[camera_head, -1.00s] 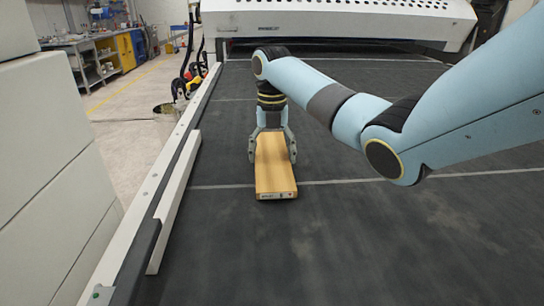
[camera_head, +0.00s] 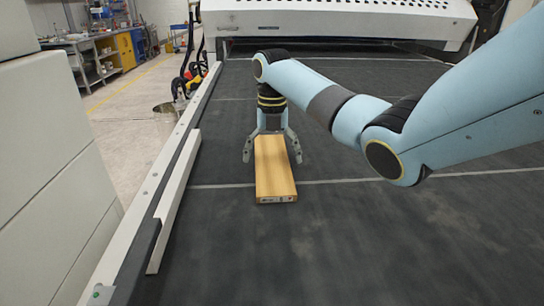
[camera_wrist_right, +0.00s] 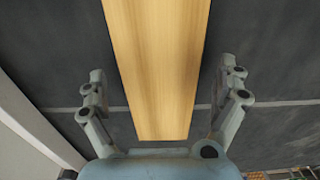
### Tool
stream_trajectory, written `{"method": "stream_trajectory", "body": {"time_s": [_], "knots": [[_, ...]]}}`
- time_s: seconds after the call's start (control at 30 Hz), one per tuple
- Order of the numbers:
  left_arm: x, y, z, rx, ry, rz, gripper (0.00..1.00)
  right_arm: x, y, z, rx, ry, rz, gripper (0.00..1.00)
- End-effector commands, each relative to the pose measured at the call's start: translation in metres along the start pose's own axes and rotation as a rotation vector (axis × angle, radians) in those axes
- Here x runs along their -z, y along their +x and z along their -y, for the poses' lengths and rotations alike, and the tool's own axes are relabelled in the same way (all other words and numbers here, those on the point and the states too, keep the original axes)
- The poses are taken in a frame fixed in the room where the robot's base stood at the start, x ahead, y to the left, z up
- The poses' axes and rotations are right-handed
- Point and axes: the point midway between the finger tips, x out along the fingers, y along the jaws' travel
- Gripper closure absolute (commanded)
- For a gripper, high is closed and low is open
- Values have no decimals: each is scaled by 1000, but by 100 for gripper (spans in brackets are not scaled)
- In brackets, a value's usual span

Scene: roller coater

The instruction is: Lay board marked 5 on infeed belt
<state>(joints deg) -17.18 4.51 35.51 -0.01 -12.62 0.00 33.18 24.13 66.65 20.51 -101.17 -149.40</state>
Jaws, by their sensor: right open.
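A light wooden board (camera_head: 274,172) lies flat on the dark infeed belt (camera_head: 370,240), lengthwise along it. A small label shows on its near end, too small to read. My right gripper (camera_head: 272,155) is over the far part of the board, its fingers open on both sides and apart from it. The right wrist view shows the board (camera_wrist_right: 158,65) between the two spread fingers (camera_wrist_right: 160,100), with a gap on each side. My left gripper is not in view.
A white side rail (camera_head: 165,180) runs along the belt's left edge. The white machine housing (camera_head: 340,18) spans the far end of the belt. The belt is clear to the right of and in front of the board. Pale lines cross it.

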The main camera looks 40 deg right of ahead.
Motion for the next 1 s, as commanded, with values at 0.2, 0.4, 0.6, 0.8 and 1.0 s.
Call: {"method": "stream_trajectory", "body": {"time_s": [0.2,0.4,0.6,0.8,1.0], "knots": [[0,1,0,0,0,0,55,-2,-42,0,-2,-1,7,0],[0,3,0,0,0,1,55,-2,-87,0,-2,0,6,0],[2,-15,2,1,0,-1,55,-1,-116,0,-1,0,3,0],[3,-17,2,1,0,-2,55,0,-118,0,-1,0,2,0],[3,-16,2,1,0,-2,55,0,-117,0,-1,0,2,0]]}}
